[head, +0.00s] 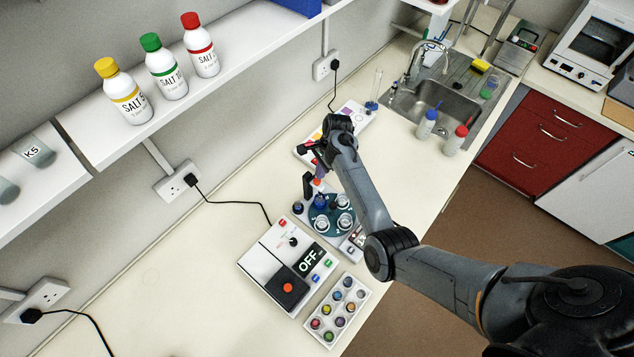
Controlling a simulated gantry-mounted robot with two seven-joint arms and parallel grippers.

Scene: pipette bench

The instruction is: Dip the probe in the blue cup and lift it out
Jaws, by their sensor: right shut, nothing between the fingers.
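A round teal turntable (331,228) on a white base carries several white-rimmed cups. A blue cup (320,202) sits at its back left side, partly hidden. A dark upright post (308,185) stands at the turntable's back left edge. A small orange piece (317,183) shows above the blue cup; I cannot tell whether it belongs to the probe. My right gripper (319,166) is above and behind the turntable, shut and empty. My wrist and forearm hide part of this area. I cannot clearly make out the probe. My left gripper is not in view.
A control box (265,252) reading OFF lies in front left of the turntable. A white tray of coloured pots (351,284) is nearer. Bare counter lies at left.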

